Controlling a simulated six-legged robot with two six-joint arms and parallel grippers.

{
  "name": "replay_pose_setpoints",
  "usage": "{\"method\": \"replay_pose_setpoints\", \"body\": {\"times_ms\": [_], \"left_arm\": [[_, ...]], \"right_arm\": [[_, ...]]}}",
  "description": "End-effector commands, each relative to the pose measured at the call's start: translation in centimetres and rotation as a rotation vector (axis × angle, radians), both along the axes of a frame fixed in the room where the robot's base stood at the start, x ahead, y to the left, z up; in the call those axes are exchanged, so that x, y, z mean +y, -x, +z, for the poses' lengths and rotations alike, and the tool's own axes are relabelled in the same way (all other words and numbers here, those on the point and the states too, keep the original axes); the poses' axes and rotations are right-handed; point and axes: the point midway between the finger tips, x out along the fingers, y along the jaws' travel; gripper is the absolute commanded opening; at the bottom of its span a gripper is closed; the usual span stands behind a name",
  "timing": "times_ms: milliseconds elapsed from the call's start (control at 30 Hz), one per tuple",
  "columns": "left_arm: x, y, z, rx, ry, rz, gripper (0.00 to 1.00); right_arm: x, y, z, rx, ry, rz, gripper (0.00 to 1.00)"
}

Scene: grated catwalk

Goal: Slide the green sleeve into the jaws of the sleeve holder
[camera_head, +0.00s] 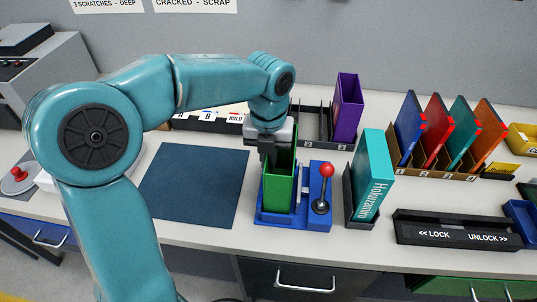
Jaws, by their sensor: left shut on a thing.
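The green sleeve (281,186) is an upright, open-topped box. It stands in or just over the blue sleeve holder (275,219), at the left of the holder's red-knobbed lever (322,190). My left gripper (268,150) is shut on the green sleeve near its top left edge. The arm comes over from the left. The sleeve's lower end is at the holder's base; I cannot tell whether it is fully seated between the jaws. My right gripper is not in view.
A dark blue mat (193,186) lies clear at the left. A purple sleeve (346,108) stands behind in a rack. A black LOCK/UNLOCK bar (455,232) lies at the front right.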

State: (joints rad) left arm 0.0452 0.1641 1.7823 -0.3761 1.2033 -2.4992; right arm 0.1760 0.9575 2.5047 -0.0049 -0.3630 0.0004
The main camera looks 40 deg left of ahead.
Motion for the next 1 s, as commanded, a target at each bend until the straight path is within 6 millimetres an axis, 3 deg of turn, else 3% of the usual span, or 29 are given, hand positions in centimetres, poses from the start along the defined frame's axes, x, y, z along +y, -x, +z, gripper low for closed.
{"method": "replay_pose_setpoints", "body": {"times_ms": [367, 500, 700, 767, 1000], "left_arm": [[0.01, -0.01, -0.06, 0.0, 0.0, 0.0, 0.0], [0.01, -0.01, -0.05, 0.0, 0.0, 0.0, 0.36], [0.01, -0.01, -0.05, 0.0, 0.0, 0.0, 0.36], [0.01, -0.01, -0.06, 0.0, 0.0, 0.0, 0.56], [0.01, -0.01, -0.06, 0.0, 0.0, 0.0, 0.58]], "right_arm": [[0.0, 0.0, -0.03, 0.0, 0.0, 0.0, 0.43], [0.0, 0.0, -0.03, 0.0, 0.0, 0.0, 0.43], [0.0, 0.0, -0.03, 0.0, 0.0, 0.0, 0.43], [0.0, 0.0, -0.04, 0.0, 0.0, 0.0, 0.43], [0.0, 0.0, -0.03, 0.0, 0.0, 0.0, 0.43]]}}
